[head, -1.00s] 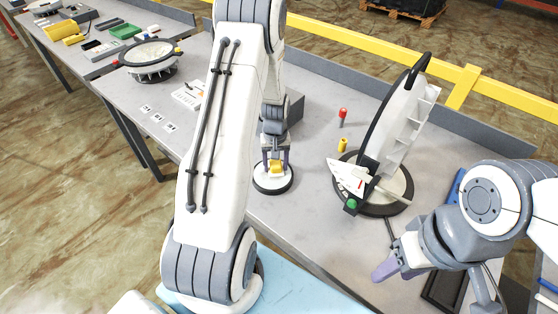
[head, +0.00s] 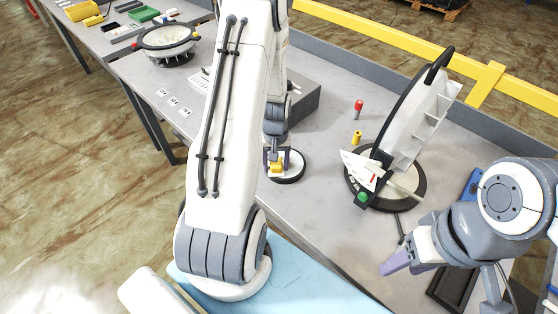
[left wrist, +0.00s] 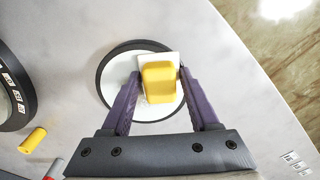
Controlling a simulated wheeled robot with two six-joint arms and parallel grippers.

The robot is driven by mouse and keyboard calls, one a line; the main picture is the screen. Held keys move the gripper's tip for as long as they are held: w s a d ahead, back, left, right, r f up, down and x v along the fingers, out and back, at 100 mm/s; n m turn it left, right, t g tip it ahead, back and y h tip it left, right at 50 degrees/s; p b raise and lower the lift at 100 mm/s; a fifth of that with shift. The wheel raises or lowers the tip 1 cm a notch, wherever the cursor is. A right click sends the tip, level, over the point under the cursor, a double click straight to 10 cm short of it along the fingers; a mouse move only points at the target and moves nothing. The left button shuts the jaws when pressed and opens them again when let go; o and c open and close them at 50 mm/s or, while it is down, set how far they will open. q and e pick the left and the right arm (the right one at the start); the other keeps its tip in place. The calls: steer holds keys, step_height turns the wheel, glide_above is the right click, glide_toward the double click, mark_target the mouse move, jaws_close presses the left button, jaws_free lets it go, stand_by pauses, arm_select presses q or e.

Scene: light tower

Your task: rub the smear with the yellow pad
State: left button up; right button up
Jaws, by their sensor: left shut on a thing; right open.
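The yellow pad (left wrist: 159,84) is a yellow block on a pale square base. My left gripper (left wrist: 157,88) is shut on it, one purple finger on each side. The pad is over the upper right of a white round plate (left wrist: 120,78) with a black rim; whether it touches is hard to tell. In the head view the pad (head: 276,168) is over the left part of the plate (head: 291,167). The smear is not clearly seen; faint specks show on the plate below the pad. My right gripper (head: 402,262) is open and empty at the lower right.
A tilted white ribbed panel (head: 413,120) stands on a round black-rimmed base right of the plate. A yellow cylinder (head: 356,138) and a red-topped peg (head: 358,108) stand behind. A grey box (head: 299,98) is behind my left arm. The table's front edge is close.

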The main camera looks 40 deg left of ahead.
mark_target(292, 156)
arm_select(q)
steer(key=shift+w+d+r, duration=0.1)
steer(key=shift+w+d, duration=0.1)
steer(key=shift+w, duration=1.6)
steer(key=shift+w+d, duration=0.15)
steer(key=shift+w, duration=0.8)
steer(key=shift+w+d, duration=0.1)
steer(key=shift+w, duration=0.85)
steer(key=shift+s+a+f+p, duration=0.1)
steer(key=shift+s, duration=1.2)
steer(key=shift+s+a+f+p, duration=0.1)
steer(key=shift+s+f+p, duration=0.05)
steer(key=shift+s, duration=1.2)
steer(key=shift+s+a+f+p, duration=0.1)
steer(key=shift+s, duration=1.2)
steer(key=shift+d+r, duration=0.1)
steer(key=shift+d, duration=0.05)
